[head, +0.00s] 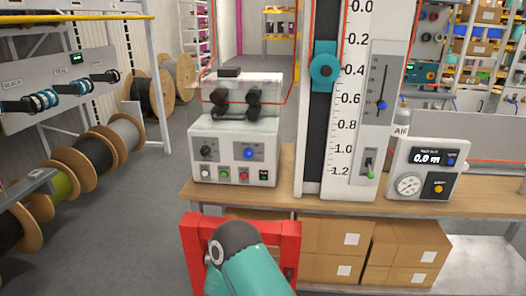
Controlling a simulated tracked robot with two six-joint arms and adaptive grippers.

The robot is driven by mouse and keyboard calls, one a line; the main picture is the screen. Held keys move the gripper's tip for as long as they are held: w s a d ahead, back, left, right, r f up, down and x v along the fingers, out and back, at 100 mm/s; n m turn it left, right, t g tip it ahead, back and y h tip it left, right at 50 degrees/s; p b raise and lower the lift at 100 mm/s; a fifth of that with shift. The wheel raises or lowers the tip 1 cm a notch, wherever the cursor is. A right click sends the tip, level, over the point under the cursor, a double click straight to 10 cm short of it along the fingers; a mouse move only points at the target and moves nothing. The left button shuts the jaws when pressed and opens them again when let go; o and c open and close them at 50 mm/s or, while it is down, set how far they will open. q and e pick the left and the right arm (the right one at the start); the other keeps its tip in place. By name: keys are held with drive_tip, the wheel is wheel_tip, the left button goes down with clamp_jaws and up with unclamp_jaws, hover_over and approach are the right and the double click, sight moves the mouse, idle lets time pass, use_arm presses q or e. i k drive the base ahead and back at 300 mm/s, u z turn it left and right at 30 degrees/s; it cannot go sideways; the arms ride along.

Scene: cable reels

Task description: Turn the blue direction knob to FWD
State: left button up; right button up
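The blue direction knob (248,154) is on the sloped front of a white control box (219,152) on the wooden bench. It sits right of a black knob (206,152). The lettering around the blue knob and the way its pointer faces are too small to read. Nothing touches the knob. A teal arm link of mine with a dark rounded joint rises at the bottom, below the bench edge and in front of a red frame. No fingers of my left or right gripper show.
Several small buttons (243,175) line the box's lower front. A tall scale (340,100) with a teal slider (324,70) stands to the right, then a gauge unit (424,168). The red frame (191,240) stands before the bench. Cable reels (90,160) fill the left; grey floor lies between.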

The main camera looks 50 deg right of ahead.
sight(248, 152)
drive_tip(key=z, duration=0.55)
drive_tip(key=i, duration=1.25)
drive_tip(key=z, duration=0.4)
